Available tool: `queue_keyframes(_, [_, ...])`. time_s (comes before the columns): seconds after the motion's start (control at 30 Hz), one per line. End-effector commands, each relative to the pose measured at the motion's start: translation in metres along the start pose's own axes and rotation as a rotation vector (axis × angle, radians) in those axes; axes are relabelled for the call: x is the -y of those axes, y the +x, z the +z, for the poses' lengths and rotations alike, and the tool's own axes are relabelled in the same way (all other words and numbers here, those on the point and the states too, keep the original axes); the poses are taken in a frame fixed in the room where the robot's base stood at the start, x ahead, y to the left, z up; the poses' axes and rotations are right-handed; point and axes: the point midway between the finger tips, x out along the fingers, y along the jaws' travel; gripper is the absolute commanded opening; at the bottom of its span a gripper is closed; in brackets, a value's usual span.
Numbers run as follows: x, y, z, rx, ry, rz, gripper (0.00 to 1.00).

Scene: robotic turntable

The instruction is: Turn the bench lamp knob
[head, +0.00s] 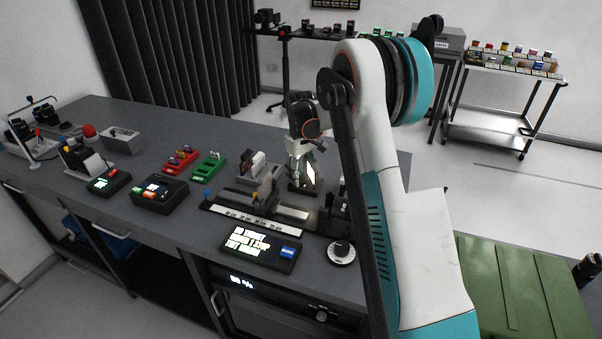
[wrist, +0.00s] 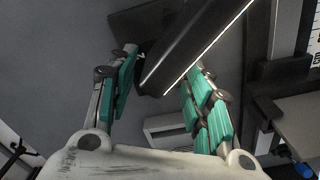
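In the wrist view, a dark bar with a bright white strip (wrist: 207,48), which looks like the bench lamp, runs diagonally between and beyond my fingertips. My gripper (wrist: 160,62) is open, with its teal finger pads apart on either side of the bar's lower end; I cannot tell whether they touch it. In the head view, my gripper (head: 303,150) is above a small lit panel (head: 310,174) on the bench. A round black knob on a pale dial (head: 341,251) sits near the bench's front edge, right of and nearer than my gripper. I cannot tell whether it belongs to the lamp.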

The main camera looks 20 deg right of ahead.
Motion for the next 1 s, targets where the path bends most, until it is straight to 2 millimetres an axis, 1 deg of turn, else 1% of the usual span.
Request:
queue_keyframes(0.17, [0.000, -0.003, 0.000, 0.000, 0.000, 0.000, 0.46])
queue_keyframes(0.27, [0.000, -0.013, 0.000, 0.000, 0.000, 0.000, 0.46])
queue_keyframes(0.37, [0.000, -0.030, 0.000, 0.000, 0.000, 0.000, 0.46])
queue_keyframes(0.6, [0.000, -0.079, 0.000, 0.000, 0.000, 0.000, 0.46])
queue_keyframes(0.7, [0.000, -0.096, 0.000, 0.000, 0.000, 0.000, 0.46])
queue_keyframes(0.83, [0.000, -0.111, 0.000, 0.000, 0.000, 0.000, 0.46])
queue_keyframes(1.0, [0.000, -0.119, 0.000, 0.000, 0.000, 0.000, 0.46])
